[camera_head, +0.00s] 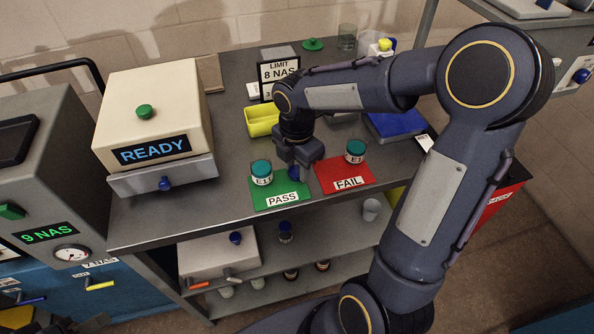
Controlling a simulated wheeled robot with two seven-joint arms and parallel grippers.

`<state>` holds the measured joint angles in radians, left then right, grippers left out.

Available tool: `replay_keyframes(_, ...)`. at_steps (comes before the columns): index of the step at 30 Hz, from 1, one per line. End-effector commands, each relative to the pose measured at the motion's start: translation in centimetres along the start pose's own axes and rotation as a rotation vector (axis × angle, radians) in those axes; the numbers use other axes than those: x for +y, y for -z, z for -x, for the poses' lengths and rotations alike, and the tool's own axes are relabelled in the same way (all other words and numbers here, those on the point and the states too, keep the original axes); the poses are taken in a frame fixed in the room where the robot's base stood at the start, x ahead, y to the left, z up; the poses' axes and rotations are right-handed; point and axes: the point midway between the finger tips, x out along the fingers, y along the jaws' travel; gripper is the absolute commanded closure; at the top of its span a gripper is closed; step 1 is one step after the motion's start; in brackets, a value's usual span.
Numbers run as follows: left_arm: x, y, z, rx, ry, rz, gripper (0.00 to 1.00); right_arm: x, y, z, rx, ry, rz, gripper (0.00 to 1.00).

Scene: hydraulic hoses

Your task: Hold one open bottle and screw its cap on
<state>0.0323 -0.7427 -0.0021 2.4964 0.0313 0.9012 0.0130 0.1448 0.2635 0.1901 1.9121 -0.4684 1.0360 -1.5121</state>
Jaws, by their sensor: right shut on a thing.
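My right gripper (297,163) reaches down over the bench between the two mats. It is shut on a small blue thing (295,174), mostly hidden by the fingers; I cannot tell if it is a cap. A bottle with a teal cap (261,173) stands upright on the green PASS mat (282,196), just left of my gripper. Another teal-capped bottle (355,151) stands on the red FAIL mat (344,176), to the right. No open bottle mouth can be made out. At the bottom left edge a dark part, perhaps of my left gripper (75,326), barely shows.
A cream box with a READY display (152,115) fills the bench's left. A yellow bin (262,121), a LIMIT sign (279,73) and a blue tray (397,124) stand behind. A glass (347,37) is at the back. The lower shelf (325,240) holds several bottles.

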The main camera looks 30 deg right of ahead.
Motion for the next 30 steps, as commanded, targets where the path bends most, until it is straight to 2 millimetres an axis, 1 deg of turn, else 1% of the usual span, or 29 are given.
replay_keyframes(9,0.0,0.0,0.0,0.0,0.0,0.0,0.64,0.0,0.0,0.0,0.0,0.0,0.0,0.87)
replay_keyframes(13,0.0,0.0,0.0,0.0,0.0,0.0,0.64,0.0,0.0,0.4,0.0,0.0,0.0,0.87)
replay_keyframes(17,0.1,0.1,0.1,0.0,0.0,0.0,0.64,0.1,0.0,1.6,-0.001,-0.003,-0.001,0.87)
replay_keyframes(20,0.1,0.1,0.2,0.0,0.0,0.0,0.64,0.1,0.0,3.2,-0.002,-0.004,-0.001,0.87)
replay_keyframes(23,0.1,0.1,0.1,0.0,0.0,0.0,0.64,-1.5,0.4,5.1,-0.003,-0.008,-0.001,0.87)
replay_keyframes(28,0.0,0.0,0.1,0.0,0.0,0.0,0.64,-4.8,1.3,9.2,-0.003,-0.009,-0.001,0.87)
replay_keyframes(30,-0.1,-0.1,-0.2,0.0,0.0,0.0,0.64,-6.7,1.8,9.9,-0.003,-0.007,-0.001,0.87)
